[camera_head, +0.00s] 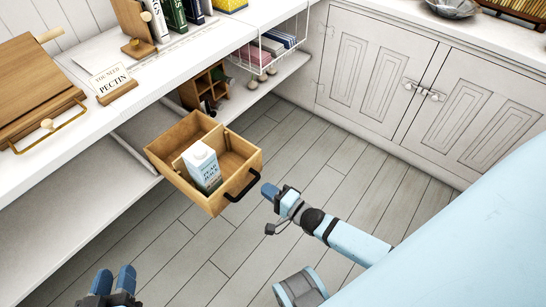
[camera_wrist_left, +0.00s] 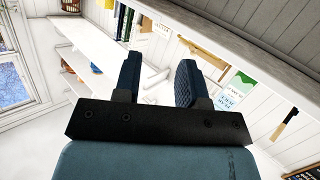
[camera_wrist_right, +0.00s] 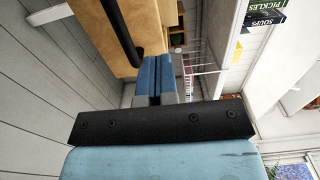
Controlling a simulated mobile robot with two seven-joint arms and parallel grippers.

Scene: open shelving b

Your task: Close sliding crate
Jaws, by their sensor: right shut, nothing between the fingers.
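The sliding crate (camera_head: 239,160) is a wooden box pulled out from the lower shelf, with a black handle (camera_head: 242,186) on its front. A white and teal carton (camera_head: 202,168) stands inside it. My right gripper (camera_head: 268,190) is shut and empty, just right of the handle and apart from it in the head view. In the right wrist view the crate's wood (camera_wrist_right: 90,32) and the black handle (camera_wrist_right: 122,35) are left of the shut fingers (camera_wrist_right: 158,78). My left gripper (camera_head: 113,280) is at the bottom left, open and empty; its fingers also show apart in the left wrist view (camera_wrist_left: 158,82).
A white shelf unit (camera_head: 60,152) runs along the left, with a wooden box (camera_head: 38,85), a pectin sign (camera_head: 113,84) and books on top. A wooden rack (camera_head: 205,88) and a wire basket (camera_head: 268,50) are behind the crate. Floor (camera_head: 320,140) is clear to the right.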

